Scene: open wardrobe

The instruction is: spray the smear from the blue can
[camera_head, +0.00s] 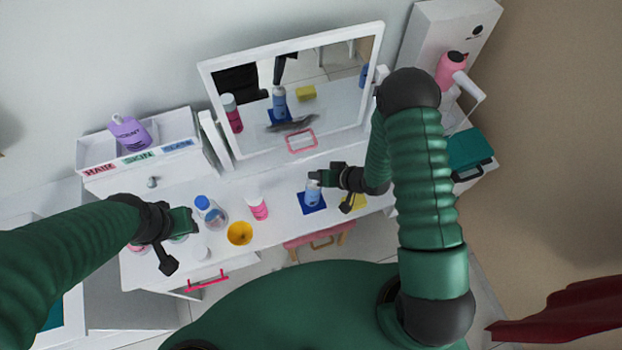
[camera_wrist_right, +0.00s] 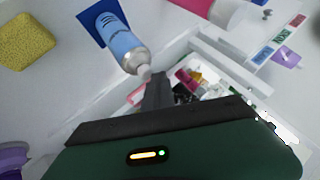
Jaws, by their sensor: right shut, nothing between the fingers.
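The blue can (camera_head: 313,192) stands upright on a dark blue square mat (camera_head: 316,207) on the white table. It also shows in the right wrist view (camera_wrist_right: 122,45), its pale nozzle pointing towards my finger. My right gripper (camera_head: 317,178) is shut and empty beside the can's top; I cannot tell whether it touches the nozzle. A dark grey smear (camera_head: 292,125) shows on the lower part of the mirror (camera_head: 262,62), above a pink rectangular outline (camera_head: 301,140). My left gripper (camera_head: 176,243) is over the table's left part; its opening is unclear.
A yellow sponge (camera_head: 354,202) lies right of the can. A pink-and-white bottle (camera_head: 257,204), a yellow bowl (camera_head: 240,233) and a blue-capped jar (camera_head: 210,213) stand to its left. A labelled organiser (camera_head: 150,170) is at the back left, a pink hair dryer (camera_head: 451,68) at the right.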

